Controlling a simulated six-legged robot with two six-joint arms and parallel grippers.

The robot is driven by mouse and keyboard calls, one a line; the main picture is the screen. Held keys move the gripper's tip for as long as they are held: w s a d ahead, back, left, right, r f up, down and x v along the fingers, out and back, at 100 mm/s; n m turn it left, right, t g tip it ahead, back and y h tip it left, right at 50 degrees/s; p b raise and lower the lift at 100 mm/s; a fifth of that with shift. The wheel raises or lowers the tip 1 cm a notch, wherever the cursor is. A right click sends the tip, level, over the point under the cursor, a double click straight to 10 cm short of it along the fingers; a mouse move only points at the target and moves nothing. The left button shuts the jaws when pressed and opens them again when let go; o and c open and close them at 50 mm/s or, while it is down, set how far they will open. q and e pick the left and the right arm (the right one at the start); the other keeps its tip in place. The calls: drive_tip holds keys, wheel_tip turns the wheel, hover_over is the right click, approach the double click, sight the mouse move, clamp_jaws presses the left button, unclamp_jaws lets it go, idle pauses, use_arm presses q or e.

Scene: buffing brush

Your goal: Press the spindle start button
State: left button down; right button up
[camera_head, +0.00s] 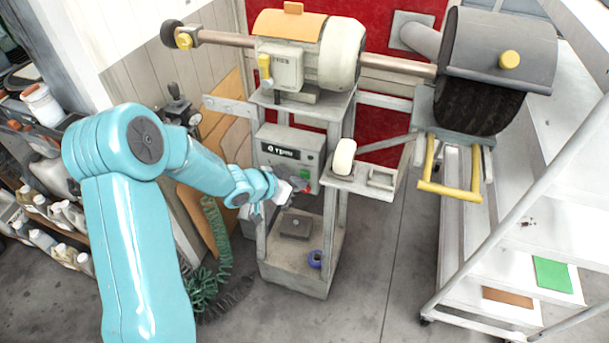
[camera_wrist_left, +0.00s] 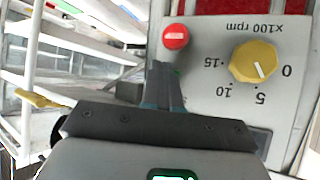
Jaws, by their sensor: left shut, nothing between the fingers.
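The grey control box (camera_head: 290,150) sits on the front of the machine stand, below the motor. A small green button (camera_head: 305,174) shows on its face in the head view. My left gripper (camera_head: 298,186) is shut and empty, with its tip close to the lower part of this box. In the left wrist view the panel (camera_wrist_left: 212,100) appears upside down, with a red button (camera_wrist_left: 176,37) and a yellow speed dial (camera_wrist_left: 254,62). The shut fingers (camera_wrist_left: 167,75) reach over the panel just below the red button in the picture. Contact cannot be told. No green button shows there. My right gripper is not in view.
A dark hood (camera_head: 497,50) and yellow handle (camera_head: 450,190) are farther right, beside a white shelf rack (camera_head: 560,215). A green coiled hose (camera_head: 210,280) lies left of the stand. Open floor lies in front.

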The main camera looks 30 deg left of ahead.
use_arm(q)
drive_tip(key=shift+w+a, duration=0.1)
drive_tip(key=shift+w, duration=0.3)
idle(0.3)
drive_tip(key=shift+s, duration=0.1)
drive_tip(key=shift+s+d, duration=0.2)
drive_tip(key=shift+s, duration=0.5)
drive_tip(key=shift+s+d+b, duration=0.2)
drive_tip(key=shift+s+b, duration=0.15)
drive_tip(key=shift+s, duration=0.45)
drive_tip(key=shift+s+d+b, duration=0.2)
drive_tip(key=shift+s+b, duration=0.1)
drive_tip(key=shift+s, duration=0.55)
drive_tip(key=shift+s+d+b, duration=0.2)
drive_tip(key=shift+s+b, duration=0.15)
drive_tip(key=shift+s, duration=0.45)
